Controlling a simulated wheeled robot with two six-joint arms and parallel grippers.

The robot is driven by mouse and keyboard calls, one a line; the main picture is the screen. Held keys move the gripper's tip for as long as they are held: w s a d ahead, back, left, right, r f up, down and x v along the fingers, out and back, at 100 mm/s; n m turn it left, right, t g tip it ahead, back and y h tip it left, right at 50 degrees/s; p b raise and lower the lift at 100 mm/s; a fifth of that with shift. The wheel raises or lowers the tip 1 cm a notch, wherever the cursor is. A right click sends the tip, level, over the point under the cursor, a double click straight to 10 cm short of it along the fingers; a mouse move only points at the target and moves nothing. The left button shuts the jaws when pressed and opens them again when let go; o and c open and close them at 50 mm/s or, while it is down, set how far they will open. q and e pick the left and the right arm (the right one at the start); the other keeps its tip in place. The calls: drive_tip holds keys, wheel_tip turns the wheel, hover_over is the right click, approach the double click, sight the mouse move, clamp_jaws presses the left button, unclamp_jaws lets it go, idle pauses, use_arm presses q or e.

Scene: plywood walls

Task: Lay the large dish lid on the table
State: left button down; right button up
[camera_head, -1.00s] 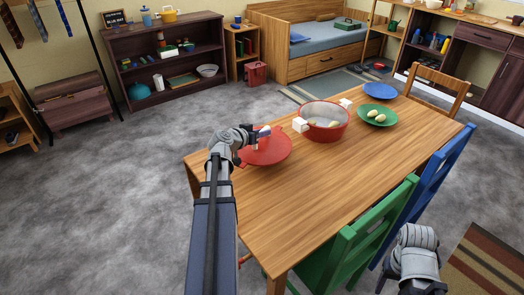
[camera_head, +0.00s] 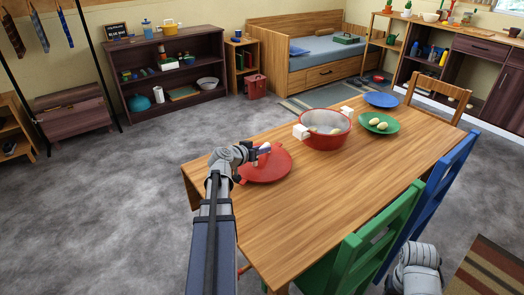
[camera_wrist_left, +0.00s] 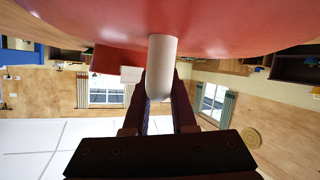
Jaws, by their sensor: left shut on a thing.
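The large red dish lid (camera_head: 276,170) is level over the near-left end of the wooden table (camera_head: 318,205). I cannot tell for sure whether its rim touches the top. My left gripper (camera_head: 258,155) is shut on the lid's handle, above the lid. In the left wrist view the lid (camera_wrist_left: 220,25) fills the top, and its pale round handle (camera_wrist_left: 161,62) sits between the fingers. The lid's underside contact is hidden. Only a link of my right arm shows at the bottom right; its gripper is out of view.
A red dish with white handles (camera_head: 324,141) stands beyond the lid. A green plate (camera_head: 392,123) with several egg-like things and a blue plate (camera_head: 381,100) lie farther back. Green (camera_head: 375,235) and blue (camera_head: 435,195) chairs line the right side. The table's near middle is clear.

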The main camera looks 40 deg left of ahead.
use_arm(q)
drive_tip(key=c, duration=0.7)
unclamp_jaws()
drive_tip(key=shift+c, duration=0.2)
drive_tip(key=shift+s+r+p, duration=0.2)
drive_tip(key=shift+r+p, duration=0.05)
drive_tip(key=shift+p, duration=0.1)
drive_tip(key=p+v, duration=0.4)
drive_tip(key=v, duration=0.6)
drive_tip(key=shift+s+r, duration=0.15)
drive_tip(key=shift+s, duration=0.1)
drive_tip(key=shift+s+r, duration=0.1)
drive_tip(key=shift+s, duration=0.4)
